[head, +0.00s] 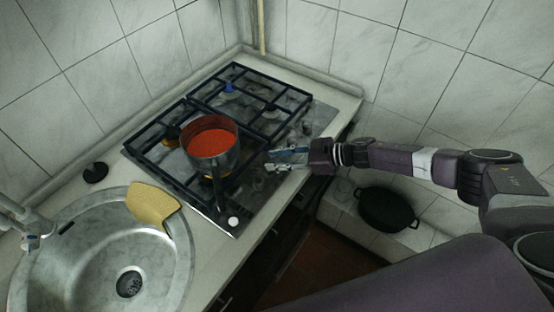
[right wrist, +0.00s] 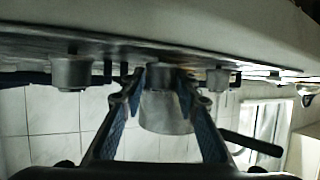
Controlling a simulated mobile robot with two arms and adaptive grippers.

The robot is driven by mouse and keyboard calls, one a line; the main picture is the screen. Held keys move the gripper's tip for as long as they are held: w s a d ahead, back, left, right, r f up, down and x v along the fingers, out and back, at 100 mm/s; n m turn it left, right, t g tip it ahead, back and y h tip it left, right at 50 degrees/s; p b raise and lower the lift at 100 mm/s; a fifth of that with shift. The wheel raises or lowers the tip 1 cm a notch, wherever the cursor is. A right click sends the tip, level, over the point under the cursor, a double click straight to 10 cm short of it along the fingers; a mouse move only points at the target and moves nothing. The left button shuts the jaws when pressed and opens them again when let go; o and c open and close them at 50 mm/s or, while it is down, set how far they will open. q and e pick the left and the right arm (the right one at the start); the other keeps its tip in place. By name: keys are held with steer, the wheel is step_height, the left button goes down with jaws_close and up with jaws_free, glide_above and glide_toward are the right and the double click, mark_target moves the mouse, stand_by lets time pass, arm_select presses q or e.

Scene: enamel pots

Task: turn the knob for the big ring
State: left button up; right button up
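The black-grated hob (head: 264,127) has several burners; one at the back (head: 230,88) has a blue part, and which is the big ring I cannot tell. A white knob (head: 233,221) shows at the hob's front corner. My right gripper (head: 279,160) is at the hob's right front edge. In the right wrist view, which is upside down, its fingers (right wrist: 164,85) are apart, with a grey knob (right wrist: 163,74) between the tips; contact is unclear. Other knobs stand to its left (right wrist: 72,73) and right (right wrist: 218,78). My left gripper is not in view.
A pot of red contents (head: 213,150) stands on the hob, its handle toward the front. A black pan (head: 386,208) sits lower, right of the counter. Tiled walls close the back.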

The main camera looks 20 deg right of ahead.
steer(key=shift+o, duration=1.2)
steer(key=shift+s+d, duration=0.1)
steer(key=v, duration=1.1)
steer(key=shift+d+r, duration=0.2)
steer(key=shift+d, duration=0.1)
steer(key=shift+s+d, duration=0.1)
steer(key=shift+s, duration=0.05)
